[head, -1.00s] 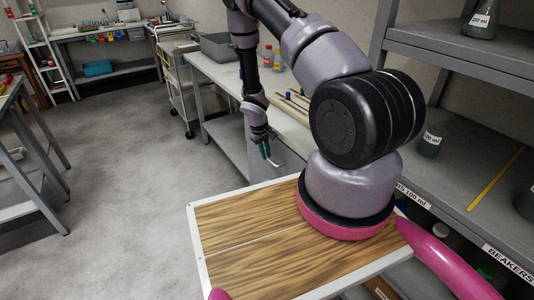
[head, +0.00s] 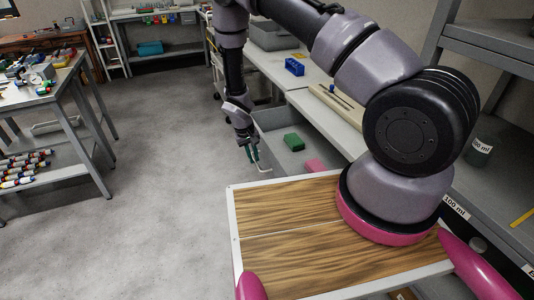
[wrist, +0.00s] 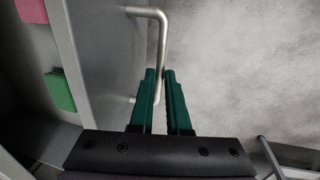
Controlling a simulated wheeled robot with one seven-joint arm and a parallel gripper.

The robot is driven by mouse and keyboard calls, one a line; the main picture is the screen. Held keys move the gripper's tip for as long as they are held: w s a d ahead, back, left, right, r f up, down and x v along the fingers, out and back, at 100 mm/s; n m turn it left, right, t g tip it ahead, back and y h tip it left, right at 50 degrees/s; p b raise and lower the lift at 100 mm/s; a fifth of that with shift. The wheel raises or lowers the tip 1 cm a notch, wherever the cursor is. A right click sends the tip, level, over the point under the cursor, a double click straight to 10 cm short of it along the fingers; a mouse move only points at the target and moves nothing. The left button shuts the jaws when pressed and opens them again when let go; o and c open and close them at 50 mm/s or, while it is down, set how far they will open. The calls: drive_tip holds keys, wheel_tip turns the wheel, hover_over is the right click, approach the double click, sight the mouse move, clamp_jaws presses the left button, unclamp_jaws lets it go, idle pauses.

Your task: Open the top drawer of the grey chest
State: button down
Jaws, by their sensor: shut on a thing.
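The top drawer (head: 262,117) of the grey chest stands pulled out below the bench top, with its inside showing in the head view. A green block (head: 293,141) and a pink block (head: 314,165) lie in it. In the wrist view the drawer's grey front (wrist: 98,60) is left of my gripper (wrist: 160,72). The pale metal bar handle (wrist: 150,12) runs down between the two green fingers, which are shut on it. In the head view my gripper (head: 253,155) is at the drawer's front, and the handle's end (head: 265,170) shows beside it. My tray hides the chest's lower part.
A blue rack (head: 294,66) and a beige tray (head: 335,105) stand on the bench. Grey shelves (head: 495,55) rise at the right. A table with tools (head: 60,75) stands at the left. The floor (head: 160,150) between is clear.

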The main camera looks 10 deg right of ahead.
drive_tip(key=shift+s+a, duration=0.2)
drive_tip(key=shift+a, duration=1)
drive_tip(key=c, duration=0.9)
unclamp_jaws()
drive_tip(key=r, duration=0.3)
drive_tip(key=a+r, duration=0.1)
drive_tip(key=r, duration=0.3)
drive_tip(key=a+r, duration=0.1)
drive_tip(key=r, duration=0.2)
drive_tip(key=shift+s+r, duration=0.2)
drive_tip(key=shift+r, duration=0.1)
